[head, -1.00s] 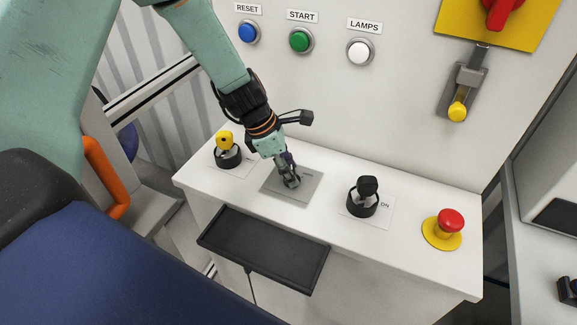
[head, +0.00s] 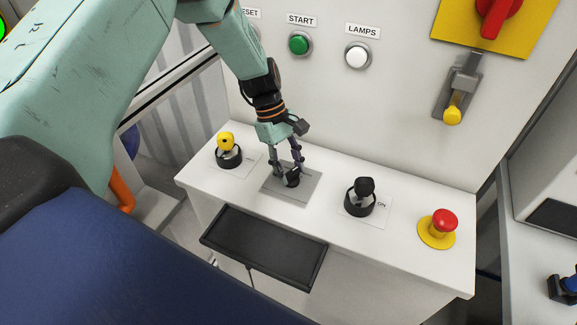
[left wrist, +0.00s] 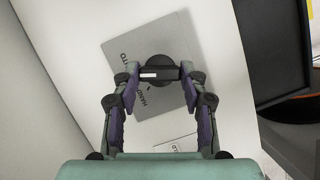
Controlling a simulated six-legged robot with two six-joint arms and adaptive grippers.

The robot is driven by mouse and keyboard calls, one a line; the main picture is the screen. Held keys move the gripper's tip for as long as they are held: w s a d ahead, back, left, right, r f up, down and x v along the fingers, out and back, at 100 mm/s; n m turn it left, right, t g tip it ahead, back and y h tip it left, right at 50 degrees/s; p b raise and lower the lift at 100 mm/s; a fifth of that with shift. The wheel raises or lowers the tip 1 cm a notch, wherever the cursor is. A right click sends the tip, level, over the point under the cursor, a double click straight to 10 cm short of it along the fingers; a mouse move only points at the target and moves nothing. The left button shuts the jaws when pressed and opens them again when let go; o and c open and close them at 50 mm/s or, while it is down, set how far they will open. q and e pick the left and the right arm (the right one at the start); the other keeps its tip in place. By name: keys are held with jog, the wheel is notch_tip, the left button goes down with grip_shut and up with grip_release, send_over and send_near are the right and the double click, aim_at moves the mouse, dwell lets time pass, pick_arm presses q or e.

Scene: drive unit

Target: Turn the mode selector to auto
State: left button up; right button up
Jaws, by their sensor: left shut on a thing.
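The mode selector is a black round knob (head: 292,181) with a raised grip bar, on a grey plate (head: 312,187) on the white console top. In the left wrist view the knob (left wrist: 158,70) has a white mark toward the left end of its bar. The mark lies between the plate's AUTO lettering, above left, and its HAND lettering, below left. My left gripper (head: 288,170) comes from above with its two fingers on either side of the knob. In the left wrist view my left gripper (left wrist: 160,80) is shut on the ends of the bar. My right gripper is not in view.
A yellow-topped switch (head: 227,148) stands left of the plate. A black lever switch (head: 362,196) and red mushroom button (head: 443,222) stand right. A black tray (head: 264,245) juts from the console front. The upright panel behind carries green (head: 299,44) and white (head: 356,56) buttons.

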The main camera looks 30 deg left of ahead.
pick_arm(q)
jog(key=shift+d+f+m+g, duration=0.1)
jog(key=shift+m+g, duration=0.3)
jog(key=shift+m, duration=0.8)
jog(key=o, duration=1.1)
jog(key=shift+d, duration=0.1)
jog(key=shift+o, duration=0.2)
jog(key=shift+y, duration=0.3)
jog(key=shift+w+a+r, duration=0.1)
jog(key=shift+a+r, duration=0.1)
jog(key=shift+r, duration=0.1)
jog(key=v, duration=1.1)
jog(key=shift+r, duration=0.25)
